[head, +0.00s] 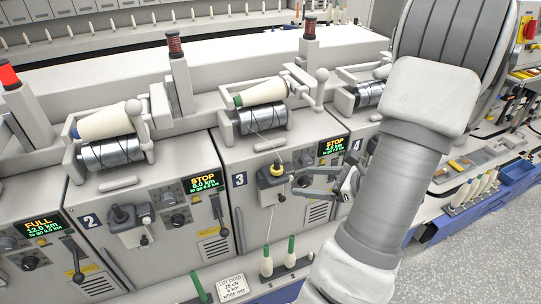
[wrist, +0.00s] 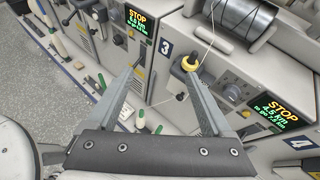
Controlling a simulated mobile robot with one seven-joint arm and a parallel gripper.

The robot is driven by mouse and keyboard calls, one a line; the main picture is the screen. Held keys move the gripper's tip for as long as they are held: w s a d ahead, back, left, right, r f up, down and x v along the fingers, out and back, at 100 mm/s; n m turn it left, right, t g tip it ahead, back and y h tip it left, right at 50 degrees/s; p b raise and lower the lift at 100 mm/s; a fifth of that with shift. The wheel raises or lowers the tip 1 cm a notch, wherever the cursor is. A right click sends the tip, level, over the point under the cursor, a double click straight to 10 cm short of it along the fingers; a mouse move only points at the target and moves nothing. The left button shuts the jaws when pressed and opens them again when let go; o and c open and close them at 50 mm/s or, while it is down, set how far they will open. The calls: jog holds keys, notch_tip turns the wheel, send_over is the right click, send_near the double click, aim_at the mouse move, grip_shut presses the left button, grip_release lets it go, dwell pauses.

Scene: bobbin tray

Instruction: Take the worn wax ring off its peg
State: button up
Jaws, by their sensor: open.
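A small yellow wax ring (head: 277,169) sits on its peg on the front of unit 3, against a dark holder. In the wrist view the yellow ring (wrist: 190,64) shows near the tip of the right finger. My gripper (head: 299,182) is open and empty, to the right of the ring in the head view. In the wrist view my gripper (wrist: 162,72) has its fingers spread, with the ring beyond the right fingertip. I cannot tell whether that finger touches it. How worn the ring is cannot be made out.
A thread (wrist: 207,45) runs from the drum area down past the ring. The unit 3 display (head: 333,146) reads STOP. Below stand green-tipped bobbins (head: 266,262) and a lot card (head: 232,288). Unit 2 has a dark knob (head: 122,214) and a lever. Open floor lies at the right.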

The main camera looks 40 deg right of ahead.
jog(key=s+d+f+m+t+h, duration=0.1)
jog(key=d+m+h, duration=0.1)
jog(key=d+m, duration=0.15)
send_near(279, 169)
jog(key=w+a, duration=0.1)
jog(key=w, duration=0.2)
jog(key=shift+h, duration=0.3)
jog(key=shift+f+x, duration=0.2)
jog(key=shift+x, duration=1.3)
jog(key=shift+f+x, duration=0.25)
jog(key=shift+x, duration=1.3)
jog(key=shift+s, duration=0.25)
jog(key=shift+c, duration=0.3)
grip_shut()
